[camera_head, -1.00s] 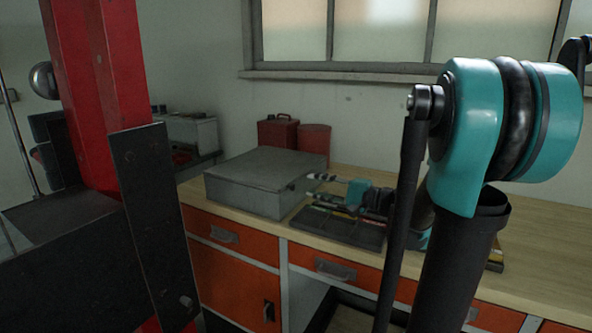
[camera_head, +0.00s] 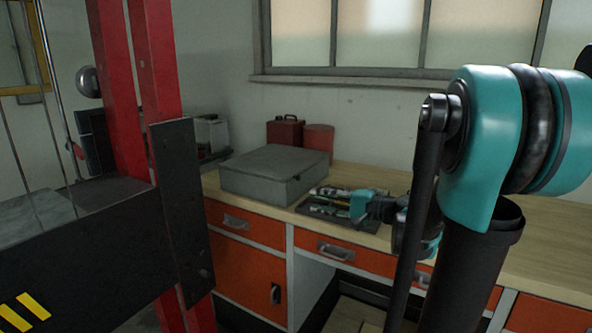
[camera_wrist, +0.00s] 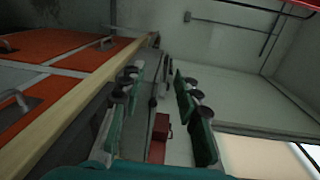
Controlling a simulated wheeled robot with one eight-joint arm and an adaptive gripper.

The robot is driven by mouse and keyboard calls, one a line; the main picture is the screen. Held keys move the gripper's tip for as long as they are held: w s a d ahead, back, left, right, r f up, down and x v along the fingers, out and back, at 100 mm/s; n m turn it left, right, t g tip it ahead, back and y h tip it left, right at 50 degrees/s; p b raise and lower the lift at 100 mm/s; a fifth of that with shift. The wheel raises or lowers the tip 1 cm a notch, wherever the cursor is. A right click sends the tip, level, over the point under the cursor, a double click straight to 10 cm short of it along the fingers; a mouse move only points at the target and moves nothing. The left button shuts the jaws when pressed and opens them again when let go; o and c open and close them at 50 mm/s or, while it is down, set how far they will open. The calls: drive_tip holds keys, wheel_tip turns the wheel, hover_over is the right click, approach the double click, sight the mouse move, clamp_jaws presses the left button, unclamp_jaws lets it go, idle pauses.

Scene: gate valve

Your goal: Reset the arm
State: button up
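My gripper (camera_head: 318,201) has teal and black parts and shows in the middle of the head view, in front of the workbench (camera_head: 470,217). Its fingers point left, toward the grey metal box. In the wrist view my gripper (camera_wrist: 157,85) shows its two green fingers spread apart with nothing between them, so it is open and empty. My teal and black arm fills the right of the head view and hides part of the bench. Whether the gripper touches anything is hard to tell.
The grey metal box (camera_head: 270,174) stands on the bench, with a red can (camera_head: 285,132) and a red cylinder (camera_head: 318,140) behind it. A dark tray (camera_head: 346,222) lies under the gripper in the picture. A red post (camera_head: 158,80) and a black beam (camera_head: 90,245) stand at left.

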drive_tip(key=s+d+f+n+g+h, duration=0.1)
drive_tip(key=s+f+n+g+h, duration=0.1)
drive_tip(key=s+f+h, duration=0.45)
drive_tip(key=s+f+n+g+h, duration=0.1)
drive_tip(key=s+f, duration=0.3)
drive_tip(key=f, duration=0.6)
drive_tip(key=s+d+f+n+g+h, duration=0.1)
drive_tip(key=s+d+f+n+h, duration=0.2)
drive_tip(key=s+d+f+h, duration=0.4)
drive_tip(key=d, duration=0.3)
drive_tip(key=shift+s+d+f+n, duration=0.4)
